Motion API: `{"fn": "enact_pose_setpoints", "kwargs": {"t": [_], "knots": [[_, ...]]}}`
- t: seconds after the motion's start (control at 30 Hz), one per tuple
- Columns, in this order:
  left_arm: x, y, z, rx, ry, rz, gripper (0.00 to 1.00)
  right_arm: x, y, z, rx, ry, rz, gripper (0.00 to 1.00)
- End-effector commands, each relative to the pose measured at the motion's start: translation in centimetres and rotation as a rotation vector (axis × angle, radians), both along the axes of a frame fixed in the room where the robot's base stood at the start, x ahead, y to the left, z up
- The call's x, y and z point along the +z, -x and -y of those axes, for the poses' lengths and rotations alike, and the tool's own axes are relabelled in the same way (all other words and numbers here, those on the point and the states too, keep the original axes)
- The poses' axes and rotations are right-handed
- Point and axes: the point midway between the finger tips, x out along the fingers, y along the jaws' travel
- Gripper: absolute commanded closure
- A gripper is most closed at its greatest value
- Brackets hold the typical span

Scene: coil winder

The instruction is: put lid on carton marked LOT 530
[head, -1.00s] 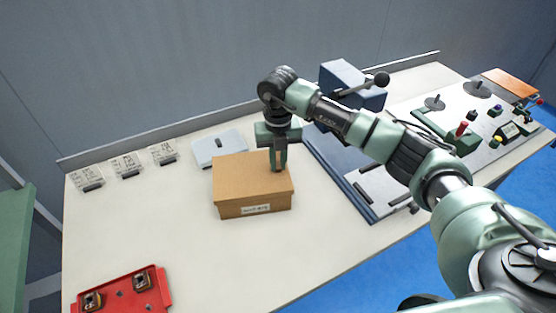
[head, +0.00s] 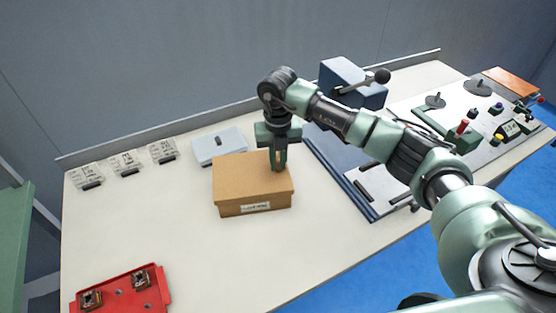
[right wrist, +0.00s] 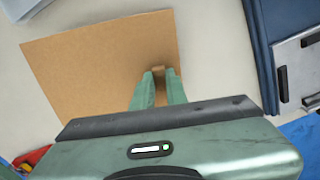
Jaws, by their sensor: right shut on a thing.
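The brown cardboard carton (head: 231,209) stands on the table with a white label (head: 256,207) on its front; the print is too small to read. The brown lid (head: 240,173) lies over the top of the carton, and the carton's inside is hidden. My right gripper (head: 279,168) points down at the right part of the lid. In the right wrist view its fingers (right wrist: 158,88) are closed on a small raised tab of the lid (right wrist: 100,65). My left gripper is not in view.
A grey-white box (head: 218,148) with a dark slot stands behind the carton. Labelled bags (head: 126,164) lie at the back left. A red tray (head: 120,291) is at the front left. A blue machine (head: 340,165) stands to the right. The table left of the carton is clear.

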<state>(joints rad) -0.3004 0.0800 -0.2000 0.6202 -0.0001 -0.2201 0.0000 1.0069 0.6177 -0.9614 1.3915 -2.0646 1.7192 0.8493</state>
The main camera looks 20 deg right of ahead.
Motion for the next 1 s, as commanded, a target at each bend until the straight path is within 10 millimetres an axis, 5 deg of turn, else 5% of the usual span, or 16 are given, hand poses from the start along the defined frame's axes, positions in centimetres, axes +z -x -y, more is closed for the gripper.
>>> {"fn": "enact_pose_setpoints", "kwargs": {"t": [0.2,0.23,0.3,0.53,0.63,1.0], "knots": [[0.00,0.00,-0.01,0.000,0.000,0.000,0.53,0.01,-0.02,0.01,0.000,0.000,0.000,1.00],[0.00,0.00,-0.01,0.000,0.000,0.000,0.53,0.01,-0.02,0.01,0.000,0.000,0.000,0.78],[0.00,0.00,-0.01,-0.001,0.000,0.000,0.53,0.02,-0.02,0.01,0.000,0.000,0.001,0.61],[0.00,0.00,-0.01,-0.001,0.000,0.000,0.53,0.01,-0.02,0.01,0.000,0.000,0.000,0.61],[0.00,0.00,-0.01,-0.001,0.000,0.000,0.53,0.00,-0.01,0.00,0.000,0.000,0.000,0.39],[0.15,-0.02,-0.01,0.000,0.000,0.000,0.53,0.20,-0.01,-0.01,0.000,0.000,0.000,0.39]]}}
